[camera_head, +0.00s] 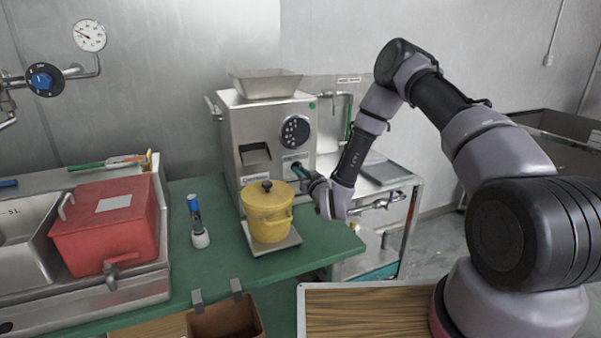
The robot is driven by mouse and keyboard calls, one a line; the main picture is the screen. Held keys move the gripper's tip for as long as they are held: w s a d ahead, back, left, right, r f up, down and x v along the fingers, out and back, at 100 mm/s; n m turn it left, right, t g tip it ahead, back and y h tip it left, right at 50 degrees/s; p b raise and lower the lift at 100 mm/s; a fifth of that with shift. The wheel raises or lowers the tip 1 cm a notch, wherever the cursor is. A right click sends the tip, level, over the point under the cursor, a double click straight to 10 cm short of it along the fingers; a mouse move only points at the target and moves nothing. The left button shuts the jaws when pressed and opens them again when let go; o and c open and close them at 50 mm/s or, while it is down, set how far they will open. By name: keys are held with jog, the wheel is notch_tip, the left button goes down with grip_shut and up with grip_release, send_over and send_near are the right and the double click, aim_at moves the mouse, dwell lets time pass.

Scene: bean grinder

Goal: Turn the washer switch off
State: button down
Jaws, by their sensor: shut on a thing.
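The grinder machine (262,125) is a grey metal box with a hopper on top, standing on the green counter. My gripper (306,180) is at the lower right of its front face, shut on a small dark green handle (299,169). The handle appears to be the switch, but its label and position are too small to read. My gripper's fingers partly hide it. A round black dial (295,131) sits above it on the same face, clear of my gripper.
A yellow lidded pot (267,216) on a flat plate (291,240) stands just left of my gripper. A red box (104,231) and a small brush-like tool (198,222) are farther left. A pipe with a valve (380,204) is to the right.

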jog(key=shift+f, duration=0.1)
jog(key=c, duration=0.9)
grip_release()
jog(key=shift+s, duration=0.1)
jog(key=v, duration=1)
jog(key=shift+s+d, duration=0.15)
jog(key=shift+s, duration=0.15)
